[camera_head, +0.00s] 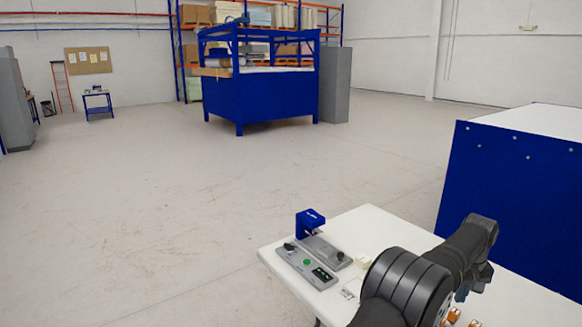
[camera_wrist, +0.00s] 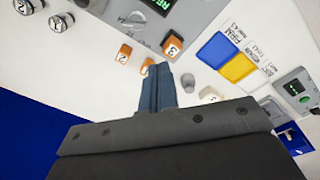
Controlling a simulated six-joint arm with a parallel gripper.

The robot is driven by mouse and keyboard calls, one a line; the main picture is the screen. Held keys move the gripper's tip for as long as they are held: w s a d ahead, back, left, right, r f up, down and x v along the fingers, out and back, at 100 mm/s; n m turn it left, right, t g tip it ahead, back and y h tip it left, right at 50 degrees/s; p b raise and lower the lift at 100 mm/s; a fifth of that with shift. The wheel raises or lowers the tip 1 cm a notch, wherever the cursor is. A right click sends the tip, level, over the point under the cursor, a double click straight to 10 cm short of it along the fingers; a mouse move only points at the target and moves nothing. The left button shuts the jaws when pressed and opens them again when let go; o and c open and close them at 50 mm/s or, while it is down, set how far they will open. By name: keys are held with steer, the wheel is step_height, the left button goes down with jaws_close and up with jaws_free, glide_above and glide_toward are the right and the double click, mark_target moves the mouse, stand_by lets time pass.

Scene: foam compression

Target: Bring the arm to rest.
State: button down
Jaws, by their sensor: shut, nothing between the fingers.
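My gripper (camera_wrist: 158,88) shows in the wrist view with its blue fingers together and nothing between them. It is over the white table (camera_wrist: 85,85), and I cannot tell its exact height. In the head view my black arm reaches over the right part of the white table (camera_head: 375,225) and hides much of it. The fingers are hard to make out there.
Orange numbered blocks (camera_wrist: 172,46), blue (camera_wrist: 215,50) and yellow (camera_wrist: 237,68) patches and silver numbered pieces (camera_wrist: 61,22) lie around the gripper. A blue press (camera_head: 310,223) with a grey control box (camera_head: 306,265) stands at the table's left. A large blue-sided bench (camera_head: 500,180) is behind.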

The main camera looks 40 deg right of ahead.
steer(key=shift+w+d+r+n, duration=0.45)
steer(key=shift+r+n, duration=0.2)
steer(key=shift+n, duration=0.25)
steer(key=c, duration=0.6)
jaws_free()
steer(key=o, duration=0.3)
steer(key=shift+s+d+r, duration=0.1)
steer(key=shift+s, duration=0.15)
steer(key=o, duration=0.3)
steer(key=s+n, duration=0.1)
steer(key=s+d+r+n, duration=0.1)
steer(key=n, duration=0.1)
steer(key=s+n, duration=0.2)
steer(key=shift+s+d+r+y, duration=0.1)
steer(key=shift+d+r+y, duration=0.2)
steer(key=shift+r, duration=0.05)
step_height(320, 180, down, 10)
steer(key=s+n, duration=0.1)
steer(key=shift+r, duration=0.25)
